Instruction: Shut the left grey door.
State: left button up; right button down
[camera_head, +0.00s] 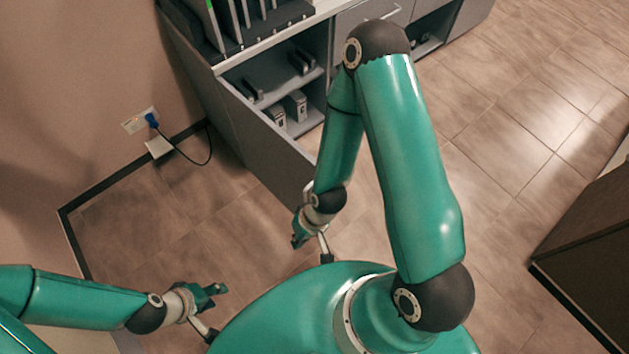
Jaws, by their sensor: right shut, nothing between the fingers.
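The left grey door (262,150) stands open at the left end of the grey cabinet, swung out into the room. Its free edge is near the middle of the camera_head view, and a pale handle (308,188) shows there, partly hidden by my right arm. My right gripper (299,238) is shut and empty, just below the door's free edge in the picture; I cannot tell whether it touches the door. My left gripper (217,295) is low on the left, apart from the door. Its fingers are too small to judge.
The open compartment (285,85) holds several small dark and grey items on shelves. A rack (240,25) stands on top. A wall socket (140,120) with a blue plug and cable is left of the cabinet. A dark box-like unit (590,260) stands at right. Floor between is clear.

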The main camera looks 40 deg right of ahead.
jog(key=s+a+n+g+h+b, duration=0.3)
jog(key=a+n+g+b, duration=0.15)
jog(key=n, duration=0.75)
jog(key=w+d+r+n+t+h+b, duration=0.2)
jog(key=w+d+r+n+t+h, duration=0.35)
jog(key=w+r+n+h, duration=0.5)
jog(key=d+r+x, duration=0.1)
jog(key=x, duration=1.1)
jog(key=shift+w+d+y+p, duration=0.2)
jog(key=shift+d+y+p, duration=0.1)
jog(key=shift+y+p, duration=0.1)
jog(key=shift+f+m, duration=0.1)
jog(key=shift+m, duration=0.15)
